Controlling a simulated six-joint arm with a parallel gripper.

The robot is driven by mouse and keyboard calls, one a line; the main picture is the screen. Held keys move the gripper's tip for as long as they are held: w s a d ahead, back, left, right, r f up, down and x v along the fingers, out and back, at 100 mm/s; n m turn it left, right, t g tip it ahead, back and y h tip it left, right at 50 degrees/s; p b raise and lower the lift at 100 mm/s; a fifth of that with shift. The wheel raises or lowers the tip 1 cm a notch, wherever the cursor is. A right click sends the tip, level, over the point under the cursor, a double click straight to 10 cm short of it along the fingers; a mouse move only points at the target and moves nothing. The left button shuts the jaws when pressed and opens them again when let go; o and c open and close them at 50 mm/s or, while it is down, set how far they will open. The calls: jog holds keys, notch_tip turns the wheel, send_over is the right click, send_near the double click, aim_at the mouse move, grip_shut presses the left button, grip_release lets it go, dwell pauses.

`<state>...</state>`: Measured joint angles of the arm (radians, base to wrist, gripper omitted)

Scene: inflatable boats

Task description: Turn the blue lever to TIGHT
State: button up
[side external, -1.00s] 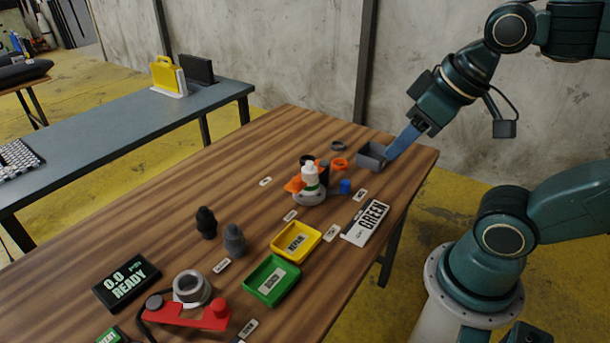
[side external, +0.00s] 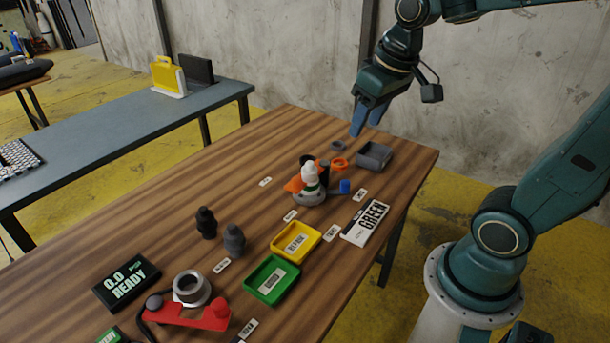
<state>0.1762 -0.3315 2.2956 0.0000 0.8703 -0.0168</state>
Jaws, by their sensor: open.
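The blue lever (side external: 344,187) sticks out to the right from a round grey base (side external: 308,198) on the wooden table. A white bottle-like part (side external: 310,175) with a green band stands upright on that base, with orange pieces beside it. Small labels lie near the lever, too small to read. My gripper (side external: 366,131) has blue fingers pointing down, apart and empty. It is in the air above the far part of the table, up and to the right of the lever, touching nothing.
A grey open box (side external: 374,155) and an orange ring (side external: 340,163) lie behind the lever. Two dark cones, a READY display (side external: 126,283) and a red fixture (side external: 187,316) are front left.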

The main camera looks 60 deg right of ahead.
jog(key=w+d+f+m+g, duration=0.2)
jog(key=w+d+f, duration=0.4)
jog(key=w+d, duration=0.1)
jog(key=m+g, duration=0.1)
jog(key=g, duration=0.1)
send_over(346, 182)
notch_tip(346, 182, down, 7)
jog(key=shift+f+y, duration=0.15)
jog(key=shift+y, duration=0.15)
jog(key=shift+f, duration=0.15)
notch_tip(346, 182, down, 13)
jog(key=shift+f, duration=0.2)
grip_shut()
